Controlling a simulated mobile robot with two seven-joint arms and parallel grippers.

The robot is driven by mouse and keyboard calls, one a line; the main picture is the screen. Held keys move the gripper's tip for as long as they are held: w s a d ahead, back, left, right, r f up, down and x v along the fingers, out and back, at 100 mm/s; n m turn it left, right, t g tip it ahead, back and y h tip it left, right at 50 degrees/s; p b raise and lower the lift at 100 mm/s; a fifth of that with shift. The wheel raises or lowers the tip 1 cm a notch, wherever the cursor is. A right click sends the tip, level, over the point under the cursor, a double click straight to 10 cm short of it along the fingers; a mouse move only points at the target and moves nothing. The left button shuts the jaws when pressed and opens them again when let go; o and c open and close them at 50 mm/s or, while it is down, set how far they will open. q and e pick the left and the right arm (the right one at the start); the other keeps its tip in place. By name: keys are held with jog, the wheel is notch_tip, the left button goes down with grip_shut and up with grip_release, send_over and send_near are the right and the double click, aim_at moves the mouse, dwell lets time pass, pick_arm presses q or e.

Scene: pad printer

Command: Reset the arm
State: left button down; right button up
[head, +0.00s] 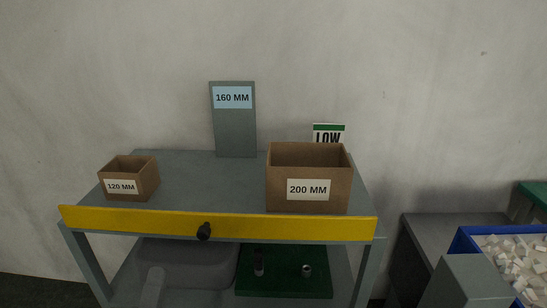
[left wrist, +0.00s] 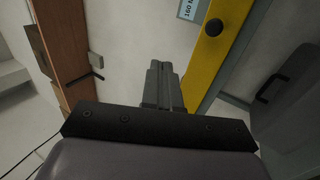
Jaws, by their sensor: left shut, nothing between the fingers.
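My left gripper (head: 155,271) shows low in the head view as a narrow grey shape in front of the cart's lower level. In the left wrist view its two grey fingers (left wrist: 159,68) are together with nothing between them. The gripper is apart from the yellow bar (head: 140,222) on the cart's front edge, which also shows in the left wrist view (left wrist: 206,65). A black knob (head: 203,231) sits on that bar, and it also shows in the left wrist view (left wrist: 214,27). My right gripper is in neither view.
On the grey cart top (head: 205,180) stand a 120 MM box (head: 146,173), a 200 MM box (head: 308,177) and a 160 MM panel (head: 234,130). Below are a grey bin (head: 190,262) and green mat (head: 285,285). A blue bin (head: 462,240) of white pieces stands right.

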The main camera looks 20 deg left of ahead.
pick_arm(q)
jog(key=d+f+m+g+h, duration=0.5)
jog(key=d+f+m+h, duration=0.25)
jog(key=f+m, duration=0.45)
jog(key=s+f+m+g+p, duration=0.1)
jog(key=s+f+m+g, duration=0.4)
jog(key=f+m, duration=0.5)
notch_tip(320, 180, down, 2)
jog(key=g, duration=0.2)
jog(key=shift+f+m+g, duration=0.15)
jog(key=shift+m+g, duration=0.15)
jog(key=shift+m, duration=0.1)
jog(key=shift+s+d, duration=0.1)
